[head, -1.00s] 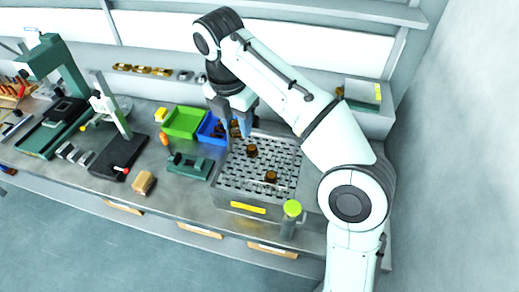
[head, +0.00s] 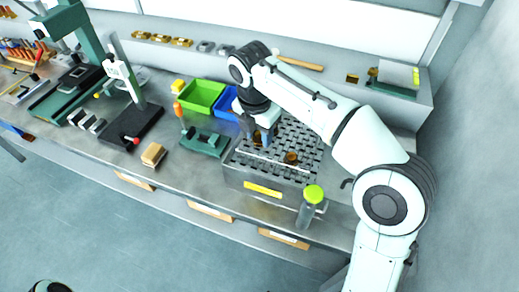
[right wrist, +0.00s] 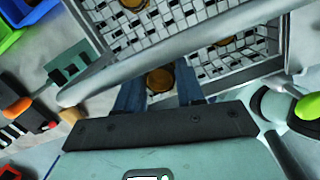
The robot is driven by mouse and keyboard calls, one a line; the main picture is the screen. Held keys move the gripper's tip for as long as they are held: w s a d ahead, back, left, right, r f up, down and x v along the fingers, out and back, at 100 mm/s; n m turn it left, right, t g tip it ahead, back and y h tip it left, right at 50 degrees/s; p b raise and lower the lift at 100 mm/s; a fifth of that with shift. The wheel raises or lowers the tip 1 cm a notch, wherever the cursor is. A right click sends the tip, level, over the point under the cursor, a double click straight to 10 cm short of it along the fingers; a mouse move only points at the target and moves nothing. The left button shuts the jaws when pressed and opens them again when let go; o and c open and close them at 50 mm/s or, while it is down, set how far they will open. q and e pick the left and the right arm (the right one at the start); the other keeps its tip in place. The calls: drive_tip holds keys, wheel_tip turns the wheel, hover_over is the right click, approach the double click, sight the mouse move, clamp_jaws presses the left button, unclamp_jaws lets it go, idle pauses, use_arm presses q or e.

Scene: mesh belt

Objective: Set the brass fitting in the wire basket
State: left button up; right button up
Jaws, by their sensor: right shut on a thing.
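The wire basket (head: 233,161) is a grey perforated metal tray with a yellow label on its front. It also shows in the right wrist view (right wrist: 265,68). My right gripper (head: 266,136) points down over its left part. The brass fitting (right wrist: 160,80), a brownish-gold round piece, is between its blue fingers in the right wrist view. Whether the fitting touches the mesh I cannot tell. Another brass piece (head: 291,158) stands on the mesh to the right, and a further one (right wrist: 132,4) shows at the wrist view's top edge.
A green bin (head: 202,95) and a blue bin (head: 226,102) stand behind and left of the basket. A green fixture (head: 205,142) is left of it. A bottle with a yellow-green cap (head: 313,194) stands at its front right. The bench front between fixture and basket is clear.

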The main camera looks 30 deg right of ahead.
sight(259, 154)
use_arm(q)
drive_tip(key=shift+s+f+b, duration=0.2)
drive_tip(key=shift+f+b, duration=0.4)
drive_tip(key=shift+f, duration=0.05)
use_arm(e)
drive_tip(key=shift+f, duration=2.35)
drive_tip(key=shift+f, duration=0.1)
drive_tip(key=shift+f, duration=0.15)
drive_tip(key=o, duration=0.9)
drive_tip(key=shift+c, duration=0.2)
drive_tip(key=r+p, duration=0.1)
drive_tip(key=r, duration=0.3)
drive_tip(key=a+r+p, duration=0.1)
drive_tip(key=r, duration=0.3)
drive_tip(key=r+p, duration=0.1)
drive_tip(key=r, duration=0.3)
drive_tip(key=shift+s+a+r+p, duration=0.15)
drive_tip(key=shift+s+r+p, duration=0.1)
drive_tip(key=shift+p, duration=0.1)
use_arm(q)
drive_tip(key=r, duration=0.1)
drive_tip(key=w+r, duration=0.1)
drive_tip(key=r, duration=0.2)
drive_tip(key=shift+w, duration=0.3)
